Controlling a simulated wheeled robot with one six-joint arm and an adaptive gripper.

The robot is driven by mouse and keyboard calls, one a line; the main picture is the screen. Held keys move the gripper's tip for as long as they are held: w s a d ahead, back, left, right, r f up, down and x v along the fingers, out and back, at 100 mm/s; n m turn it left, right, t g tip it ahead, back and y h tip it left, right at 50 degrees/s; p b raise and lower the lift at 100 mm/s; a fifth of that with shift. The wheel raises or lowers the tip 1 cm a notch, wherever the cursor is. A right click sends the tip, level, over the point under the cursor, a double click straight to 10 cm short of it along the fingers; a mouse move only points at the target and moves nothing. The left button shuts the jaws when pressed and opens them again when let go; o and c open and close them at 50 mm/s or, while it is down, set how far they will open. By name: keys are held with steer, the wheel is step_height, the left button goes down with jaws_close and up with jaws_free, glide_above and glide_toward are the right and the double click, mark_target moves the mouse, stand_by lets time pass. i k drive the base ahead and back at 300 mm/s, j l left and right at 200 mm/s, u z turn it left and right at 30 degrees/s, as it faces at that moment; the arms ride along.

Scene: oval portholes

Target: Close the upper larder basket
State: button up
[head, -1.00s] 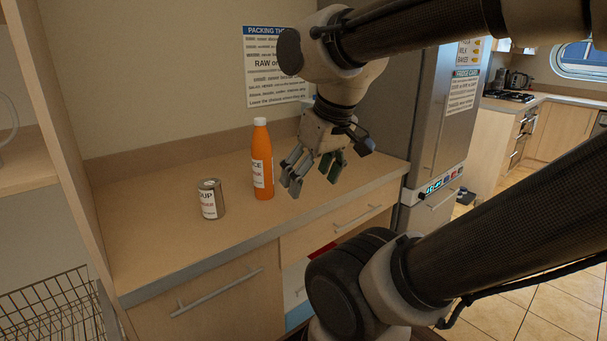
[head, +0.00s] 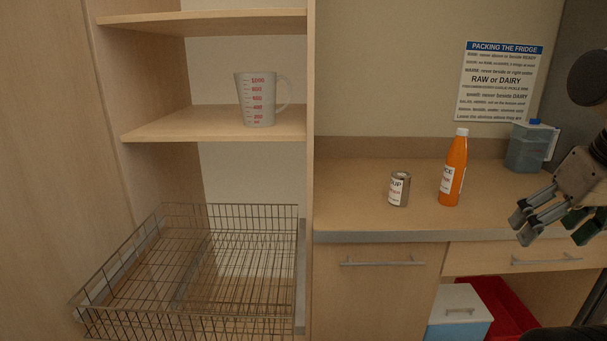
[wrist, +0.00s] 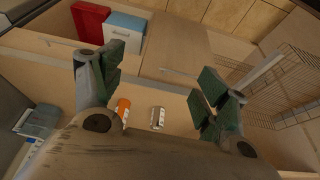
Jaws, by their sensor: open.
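The upper larder basket (head: 150,240) is an empty wire basket at the lower left of the head view. It stands pulled out, its front reaching forward of the shelves above. In the wrist view the basket's wire mesh (wrist: 285,85) shows at the right edge. My gripper (head: 553,222) is at the far right of the head view, over the counter's front, well to the right of the basket. In the wrist view its two green-padded fingers (wrist: 160,92) stand wide apart with nothing between them touching either. Any lower basket is hidden.
On the counter (head: 350,215) stand a soup can (head: 399,189), an orange juice bottle (head: 452,168) and a blue-lidded jug (head: 526,148). A measuring cup (head: 257,99) is on the shelf above the basket. A blue box (head: 459,318) and red bin (head: 505,305) sit below the counter.

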mark_target(85, 311)
steer(key=u, duration=1.55)
steer(key=l+z, duration=0.1)
steer(key=z, duration=0.2)
